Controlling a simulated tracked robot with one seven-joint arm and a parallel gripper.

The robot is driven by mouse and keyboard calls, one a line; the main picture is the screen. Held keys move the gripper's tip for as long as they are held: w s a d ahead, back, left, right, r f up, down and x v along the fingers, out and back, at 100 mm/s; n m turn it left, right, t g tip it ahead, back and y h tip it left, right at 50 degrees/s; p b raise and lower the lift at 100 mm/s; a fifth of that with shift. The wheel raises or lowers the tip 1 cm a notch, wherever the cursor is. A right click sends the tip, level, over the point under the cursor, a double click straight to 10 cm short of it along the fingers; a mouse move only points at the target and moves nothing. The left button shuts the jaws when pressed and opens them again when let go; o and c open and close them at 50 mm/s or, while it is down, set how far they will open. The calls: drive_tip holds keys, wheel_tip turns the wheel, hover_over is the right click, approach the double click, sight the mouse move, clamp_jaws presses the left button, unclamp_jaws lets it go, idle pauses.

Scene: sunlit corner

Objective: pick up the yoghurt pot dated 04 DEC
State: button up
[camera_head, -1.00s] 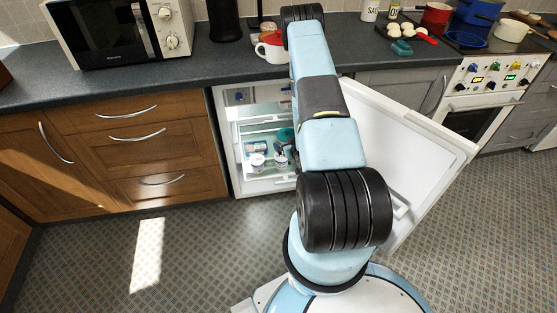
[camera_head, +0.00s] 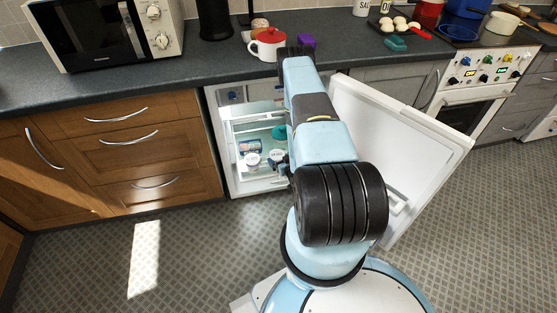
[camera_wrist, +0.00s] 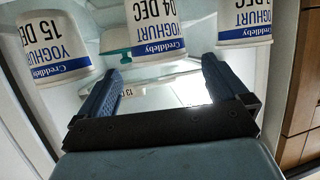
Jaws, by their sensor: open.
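The yoghurt pot dated 04 DEC (camera_wrist: 155,32) is white with a blue band, upside down in the wrist view, top centre. A pot dated 15 DEC (camera_wrist: 52,48) is to its left. Another pot (camera_wrist: 244,22) is to its right; its date is partly cut off and ends in DEC. My gripper (camera_wrist: 163,84) is open and empty, its two dark blue fingers apart on either side below the 04 DEC pot in the picture. In the head view two pots (camera_head: 252,160) show low in the open fridge (camera_head: 228,150), their dates unreadable; my arm hides part of the inside.
The fridge door (camera_head: 400,150) stands open on the right of my arm. A teal item (camera_head: 278,132) is on a shelf above the pots. Wooden drawers (camera_head: 135,145) are to the left.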

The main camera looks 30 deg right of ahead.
sight(278, 156)
drive_tip(key=shift+f+x, duration=0.2)
drive_tip(key=shift+x, duration=3.35)
drive_tip(key=shift+s, duration=0.15)
drive_tip(key=shift+c, duration=0.3)
drive_tip(key=c, duration=1)
drive_tip(key=shift+r, duration=0.1)
